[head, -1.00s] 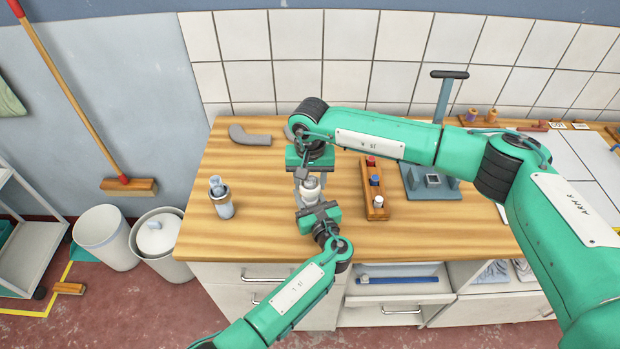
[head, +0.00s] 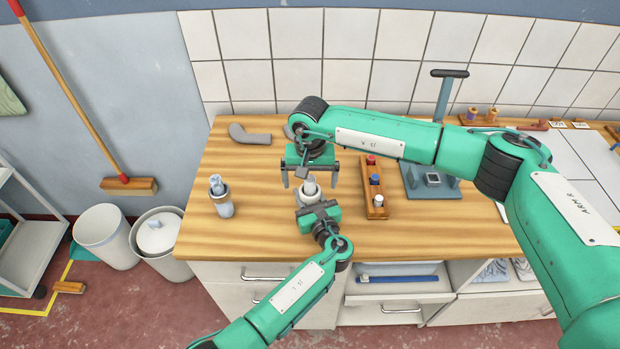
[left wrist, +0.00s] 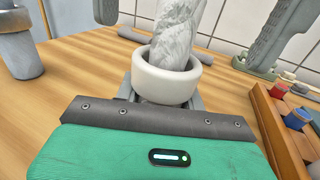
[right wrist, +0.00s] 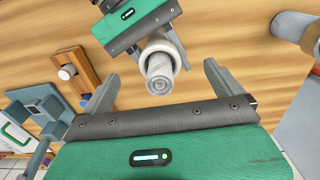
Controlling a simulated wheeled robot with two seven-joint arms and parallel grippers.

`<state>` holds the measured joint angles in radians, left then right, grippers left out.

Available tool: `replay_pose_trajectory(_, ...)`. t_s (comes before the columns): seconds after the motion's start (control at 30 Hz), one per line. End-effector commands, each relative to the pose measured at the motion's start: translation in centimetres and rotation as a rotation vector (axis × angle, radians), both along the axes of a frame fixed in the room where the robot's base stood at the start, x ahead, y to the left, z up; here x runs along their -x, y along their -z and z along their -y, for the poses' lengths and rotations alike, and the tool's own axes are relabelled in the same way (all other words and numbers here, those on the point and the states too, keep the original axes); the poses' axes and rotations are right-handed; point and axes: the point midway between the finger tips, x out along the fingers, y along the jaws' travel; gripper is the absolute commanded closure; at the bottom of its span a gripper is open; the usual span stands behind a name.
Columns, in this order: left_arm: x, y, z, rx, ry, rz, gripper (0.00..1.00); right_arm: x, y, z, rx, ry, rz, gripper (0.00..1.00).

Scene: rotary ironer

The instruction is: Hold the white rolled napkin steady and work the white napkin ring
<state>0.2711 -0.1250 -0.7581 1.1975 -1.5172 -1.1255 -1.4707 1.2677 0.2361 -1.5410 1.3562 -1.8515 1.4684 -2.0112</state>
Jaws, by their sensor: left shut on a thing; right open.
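The white rolled napkin (head: 310,184) stands upright above the worktop. In the left wrist view its marbled roll (left wrist: 180,30) rises out of the white napkin ring (left wrist: 167,77), which is around it. My left gripper (head: 312,200) is shut on the white rolled napkin, with its fingers just below the ring and partly hidden by it. My right gripper (head: 310,176) is open, one finger on each side of the roll with a gap to both. In the right wrist view the roll's end (right wrist: 160,72) shows between its fingers, apart from them.
A second rolled napkin in a grey ring (head: 222,200) stands to the left. A wooden rack with small coloured pieces (head: 376,211) is close on the right, then a blue-grey stand (head: 445,190). A grey bent piece (head: 248,136) lies behind. The worktop's front left is clear.

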Motion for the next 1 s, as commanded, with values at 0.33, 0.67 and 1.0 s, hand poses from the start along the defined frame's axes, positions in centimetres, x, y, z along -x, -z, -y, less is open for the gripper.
replay_pose_trajectory(0.33, 0.0, 0.0, 0.0, 0.0, 0.0, 0.0, 0.71, 0.0, -0.8, 0.0, -0.001, 0.0, 0.001, 0.03)
replay_pose_trajectory(0.67, 0.0, 0.0, 0.0, 0.0, 0.0, 0.0, 0.71, 0.0, -3.5, 0.0, 0.0, 0.0, 0.001, 0.03)
replay_pose_trajectory(1.0, 0.0, 0.0, 0.0, 0.0, 0.0, 0.0, 0.71, -0.1, -6.2, 0.0, -0.001, 0.0, 0.002, 0.03)
